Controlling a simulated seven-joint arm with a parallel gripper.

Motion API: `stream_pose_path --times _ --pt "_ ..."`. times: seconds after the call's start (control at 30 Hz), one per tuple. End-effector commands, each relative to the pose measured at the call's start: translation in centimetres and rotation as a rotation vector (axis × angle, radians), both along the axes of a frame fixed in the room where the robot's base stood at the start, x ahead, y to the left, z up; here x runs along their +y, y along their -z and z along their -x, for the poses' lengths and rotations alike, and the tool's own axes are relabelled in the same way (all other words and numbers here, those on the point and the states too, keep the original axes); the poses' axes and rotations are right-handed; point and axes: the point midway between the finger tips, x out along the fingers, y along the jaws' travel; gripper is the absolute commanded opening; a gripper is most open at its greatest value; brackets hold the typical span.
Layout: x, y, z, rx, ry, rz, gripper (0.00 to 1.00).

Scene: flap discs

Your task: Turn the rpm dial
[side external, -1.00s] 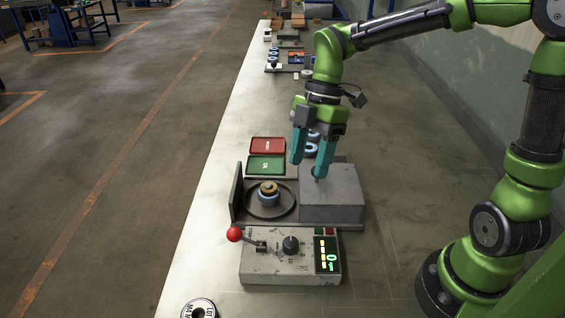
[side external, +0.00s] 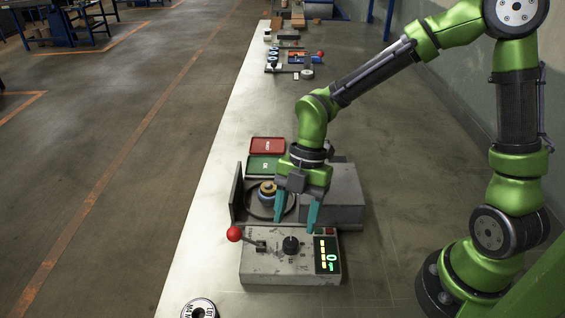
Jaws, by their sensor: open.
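The rpm dial is a black round knob (side external: 290,245) on top of the grey control box (side external: 275,268), in the middle of the panel. My gripper (side external: 296,227) is open, with two teal fingers pointing down above the back edge of the box. The fingertips are apart, one to the left and one to the right of the dial in the picture, and a little behind it. I see nothing between them. How high they are over the panel is hard to tell. The display (side external: 328,255) right of the dial shows a green 0.
A lever with a red ball (side external: 234,233) stands left of the dial. Behind the box is a grey machine block (side external: 345,197) and a round plate with stacked discs (side external: 267,190). A red tray (side external: 267,146) and a green tray (side external: 262,165) lie farther back.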

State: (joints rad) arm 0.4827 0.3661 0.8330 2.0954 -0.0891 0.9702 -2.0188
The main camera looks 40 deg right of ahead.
Motion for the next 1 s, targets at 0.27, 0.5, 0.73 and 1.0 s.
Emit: stream_pose_path --times 0.27,0.5,0.73,1.0 --pt "1.5 3.9 0.6 0.002 -0.002 0.0 0.59" --pt "1.7 4.7 0.7 -0.001 0.001 0.001 0.59" --pt "1.7 4.6 0.7 -0.001 0.001 0.001 0.51" --pt "1.7 4.6 0.7 -0.001 0.001 0.001 0.1"
